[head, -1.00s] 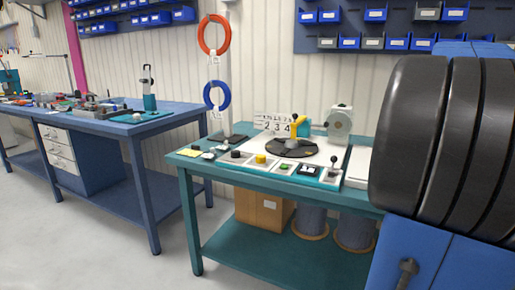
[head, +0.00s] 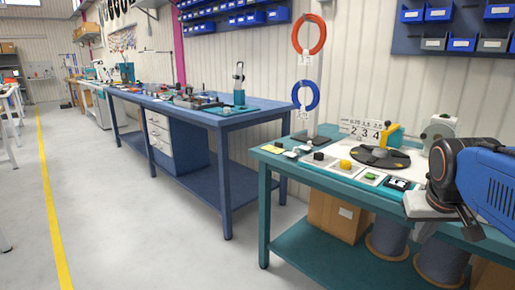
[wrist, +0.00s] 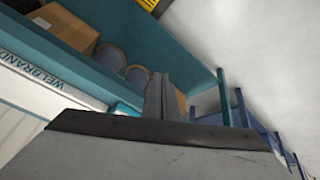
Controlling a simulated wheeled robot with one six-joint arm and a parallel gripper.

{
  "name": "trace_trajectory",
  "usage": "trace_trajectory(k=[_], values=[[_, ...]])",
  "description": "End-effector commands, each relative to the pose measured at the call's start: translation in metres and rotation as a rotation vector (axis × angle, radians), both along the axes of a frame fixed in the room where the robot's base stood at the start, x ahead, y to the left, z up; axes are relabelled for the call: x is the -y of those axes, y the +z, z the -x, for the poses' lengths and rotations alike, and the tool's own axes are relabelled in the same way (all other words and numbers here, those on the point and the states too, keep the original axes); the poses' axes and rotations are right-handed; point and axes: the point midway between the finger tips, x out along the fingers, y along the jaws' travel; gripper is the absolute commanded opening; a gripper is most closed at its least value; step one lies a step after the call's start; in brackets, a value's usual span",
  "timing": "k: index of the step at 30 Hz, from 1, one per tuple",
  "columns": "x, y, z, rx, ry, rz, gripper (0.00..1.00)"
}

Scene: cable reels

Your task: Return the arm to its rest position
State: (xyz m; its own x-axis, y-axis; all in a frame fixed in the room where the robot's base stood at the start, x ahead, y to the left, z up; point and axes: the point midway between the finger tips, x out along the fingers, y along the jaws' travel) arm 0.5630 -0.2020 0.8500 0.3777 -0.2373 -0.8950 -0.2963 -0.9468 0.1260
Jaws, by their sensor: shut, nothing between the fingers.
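My arm shows at the right edge of the head view, with a blue link and a dark round joint with an orange ring. My gripper (head: 428,232) is a grey part below that joint, in front of the right side of the teal workbench (head: 262,225); its fingertips are small there. In the wrist view the two grey fingers (wrist: 158,84) lie together, with nothing between them. Beyond them are the teal bench frame and the floor. I cannot tell whether the gripper touches the bench.
A cardboard box (head: 335,215) and cable reels (head: 388,235) are under the top. A blue workbench (head: 228,170) stands to the left. Grey floor is free at the left, with a yellow line (head: 52,200).

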Motion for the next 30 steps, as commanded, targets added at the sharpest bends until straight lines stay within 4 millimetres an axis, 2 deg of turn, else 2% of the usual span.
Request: trace_trajectory(k=[1,6,12,18,30], values=[[-0.018,-0.009,0.005,0.001,0.037,-0.013,0.00],[-0.068,-0.037,0.027,0.001,0.141,-0.056,0.00],[-0.111,-0.069,0.055,-0.006,0.247,-0.101,0.00],[-0.130,-0.086,0.071,-0.012,0.298,-0.126,0.00],[-0.133,-0.088,0.073,-0.013,0.304,-0.128,0.00]])
